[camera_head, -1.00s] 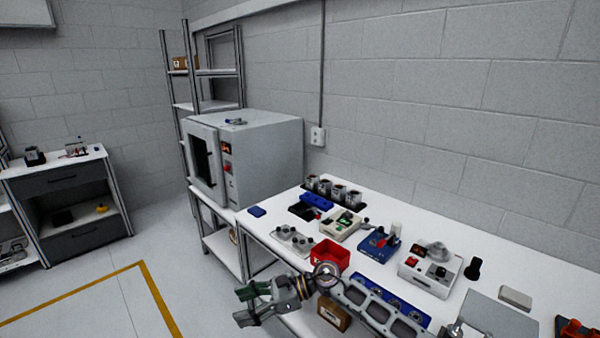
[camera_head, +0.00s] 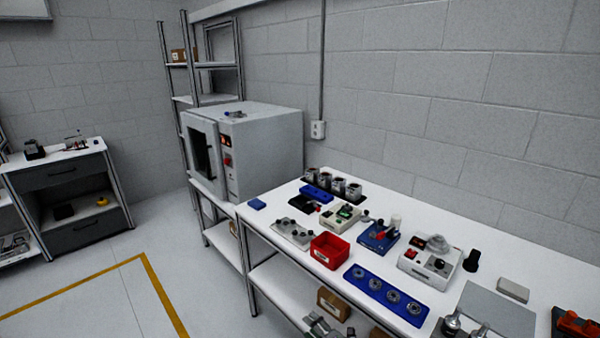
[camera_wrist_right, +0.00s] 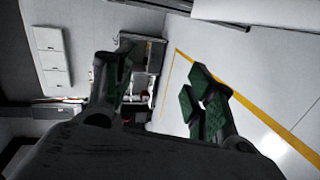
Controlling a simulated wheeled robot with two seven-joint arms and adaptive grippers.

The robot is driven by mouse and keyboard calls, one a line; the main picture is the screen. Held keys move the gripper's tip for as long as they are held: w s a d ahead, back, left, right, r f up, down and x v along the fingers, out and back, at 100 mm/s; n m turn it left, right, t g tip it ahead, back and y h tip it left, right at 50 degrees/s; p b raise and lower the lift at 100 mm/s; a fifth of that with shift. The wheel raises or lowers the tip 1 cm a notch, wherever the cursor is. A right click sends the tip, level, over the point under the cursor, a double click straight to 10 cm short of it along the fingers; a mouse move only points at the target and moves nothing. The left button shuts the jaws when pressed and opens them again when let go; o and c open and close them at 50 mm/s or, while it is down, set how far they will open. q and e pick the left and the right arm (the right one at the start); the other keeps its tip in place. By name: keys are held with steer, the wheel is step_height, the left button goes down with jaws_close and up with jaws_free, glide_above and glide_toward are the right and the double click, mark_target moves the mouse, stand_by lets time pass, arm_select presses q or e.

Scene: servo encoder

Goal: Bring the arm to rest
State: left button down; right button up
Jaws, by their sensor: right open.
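My right gripper (camera_head: 322,326) shows only in part at the bottom edge of the head view, below the front edge of the white workbench (camera_head: 283,267). In the right wrist view the right gripper (camera_wrist_right: 158,78) has its two green-padded fingers spread apart. Nothing is held between them; floor and distant furniture show through the gap. The rest of the right arm is out of the head view. My left gripper is in neither view.
The bench bears a red bin (camera_head: 329,251), a blue tray with round parts (camera_head: 386,295), several small devices and a grey plate (camera_head: 497,312). A grey oven (camera_head: 262,150) stands left of it. A cardboard box (camera_head: 333,304) sits on the lower shelf. Floor at left is clear.

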steer(key=s+d+f+m+g+h, duration=0.1)
steer(key=s+d+f+m+h, duration=0.1)
steer(key=s+d+f+m, duration=0.45)
steer(key=s+d+f+m+g+h, duration=0.1)
steer(key=s+d+f+m+h, duration=0.15)
steer(key=s+f, duration=0.5)
steer(key=s+d+f+m+g+h, duration=0.1)
steer(key=s+d+f+m+h, duration=0.3)
steer(key=f, duration=0.6)
steer(key=s+d+f+m+g, duration=0.2)
steer(key=s+d+f+m, duration=0.1)
steer(key=s, duration=0.9)
steer(key=s+d+f+m+g+h, duration=0.1)
steer(key=s+d+f+m+g, duration=0.2)
steer(key=s, duration=0.9)
steer(key=s+d+f+m+g, duration=0.2)
steer(key=s+f, duration=0.4)
steer(key=s, duration=0.6)
steer(key=shift+d+f+m+g+h, duration=0.4)
steer(key=shift+d+m, duration=0.1)
steer(key=shift+m, duration=0.3)
